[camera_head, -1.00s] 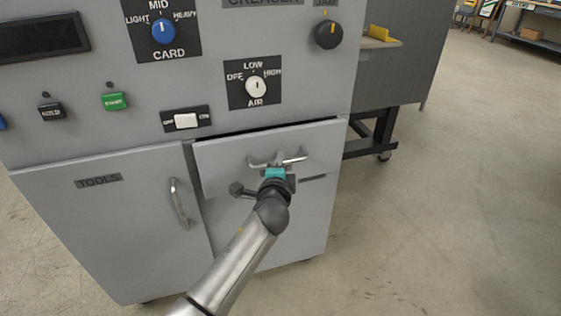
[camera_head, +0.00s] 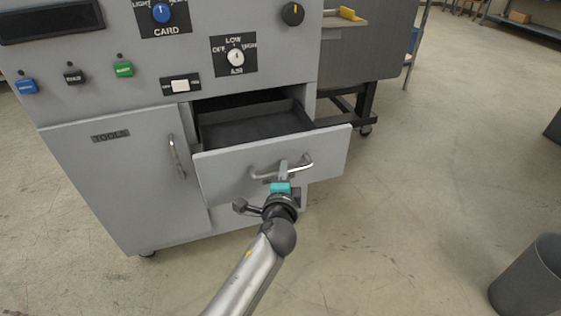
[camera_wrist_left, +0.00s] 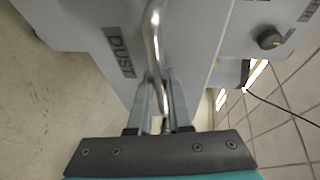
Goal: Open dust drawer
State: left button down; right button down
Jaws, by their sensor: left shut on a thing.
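The dust drawer (camera_head: 228,172) is a grey drawer in the upper right of the machine's lower front. It stands pulled out, and its dark, empty-looking inside (camera_head: 255,128) shows. A curved metal handle (camera_head: 301,163) is on its front. My left gripper (camera_head: 283,170) is shut on this handle. In the left wrist view the handle (camera_wrist_left: 153,40) runs between the two fingers (camera_wrist_left: 162,110), beside a dark label reading DUST (camera_wrist_left: 119,52). The gripper hides part of the handle in the head view. My right gripper is not in view.
The tools door (camera_head: 115,180) with its own handle (camera_head: 175,156) is shut, left of the drawer. Knobs and buttons sit above. A dark bin (camera_head: 530,278) stands at the lower right. A table on a wheeled frame (camera_head: 365,105) is behind right. The floor between is clear.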

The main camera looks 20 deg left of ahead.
pick_arm(q)
jog(key=shift+s+d, duration=0.25)
jog(key=shift+s, duration=0.15)
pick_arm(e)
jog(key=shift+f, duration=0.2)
pick_arm(q)
jog(key=c, duration=0.8)
grip_release()
jog(key=shift+c, duration=0.2)
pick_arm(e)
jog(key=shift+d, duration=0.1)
pick_arm(q)
jog(key=shift+s, duration=0.1)
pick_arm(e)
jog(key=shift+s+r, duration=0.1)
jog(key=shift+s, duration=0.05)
